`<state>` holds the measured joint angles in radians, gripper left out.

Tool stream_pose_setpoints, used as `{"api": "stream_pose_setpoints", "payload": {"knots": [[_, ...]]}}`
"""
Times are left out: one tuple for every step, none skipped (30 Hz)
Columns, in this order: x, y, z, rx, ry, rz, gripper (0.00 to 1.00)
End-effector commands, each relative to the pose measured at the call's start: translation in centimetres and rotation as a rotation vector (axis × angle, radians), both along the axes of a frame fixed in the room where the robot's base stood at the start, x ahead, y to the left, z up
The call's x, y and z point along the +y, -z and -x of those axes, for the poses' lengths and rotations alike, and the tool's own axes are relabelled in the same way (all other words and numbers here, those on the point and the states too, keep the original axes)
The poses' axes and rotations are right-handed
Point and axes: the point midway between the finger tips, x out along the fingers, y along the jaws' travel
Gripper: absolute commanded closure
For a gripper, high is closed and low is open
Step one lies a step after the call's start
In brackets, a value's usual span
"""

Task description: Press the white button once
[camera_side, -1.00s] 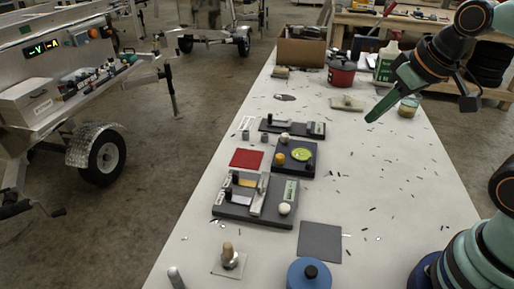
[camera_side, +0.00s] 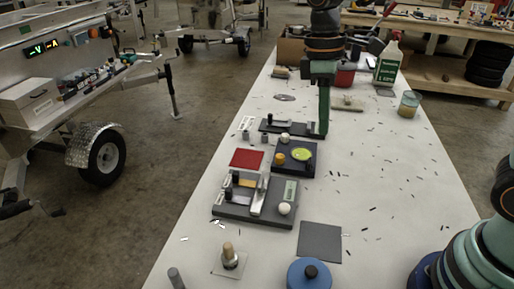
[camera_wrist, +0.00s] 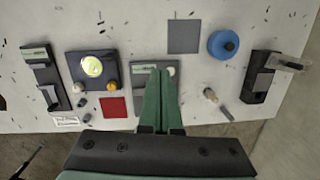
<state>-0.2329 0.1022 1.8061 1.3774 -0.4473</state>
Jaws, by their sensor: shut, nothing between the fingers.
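A white round button (camera_side: 284,137) sits on the dark box (camera_side: 310,170) with a yellow-green disc and a yellow button. It also shows in the wrist view (camera_wrist: 78,88), left of my fingers. A second white round knob (camera_side: 285,208) sits on the nearer grey panel (camera_side: 232,212). In the wrist view this knob (camera_wrist: 171,71) shows beside my fingertips, partly hidden by them.
A red square (camera_side: 247,158) lies left of the dark box. A grey square (camera_side: 320,242), blue disc (camera_side: 309,274) and a wooden-topped knob (camera_side: 229,257) are nearer. A jar (camera_side: 409,104) and a white-green bottle (camera_side: 388,65) stand behind right. The table's right side is mostly clear.

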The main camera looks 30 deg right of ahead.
Motion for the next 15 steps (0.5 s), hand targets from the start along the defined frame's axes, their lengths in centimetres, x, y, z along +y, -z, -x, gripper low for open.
{"api": "stream_pose_setpoints", "payload": {"knots": [[0.7,0.6,-0.3,0.042,-0.041,0.006,1.0],[1.0,0.9,-0.5,0.064,-0.065,0.009,1.0],[1.5,1.3,-0.7,0.094,-0.098,0.012,1.0],[1.9,1.6,-0.8,0.118,-0.121,0.014,1.0],[2.2,1.9,-1.0,0.14,-0.144,0.016,1.0],[2.7,2.4,-1.1,0.172,-0.177,0.019,1.0],[3.1,2.7,-1.2,0.195,-0.202,0.021,1.0],[3.4,3.1,-1.3,0.219,-0.224,0.023,1.0],[3.9,3.6,-1.4,0.251,-0.256,0.025,1.0],[4.2,4.0,-1.4,0.273,-0.278,0.026,1.0],[4.6,4.3,-1.5,0.297,-0.302,0.027,1.0],[5.0,4.8,-1.5,0.327,-0.331,0.029,1.0],[5.3,5.2,-1.5,0.349,-0.352,0.029,1.0],[5.6,5.6,-1.5,0.37,-0.372,0.03,1.0],[6.0,6.1,-1.5,0.396,-0.396,0.03,1.0]]}}
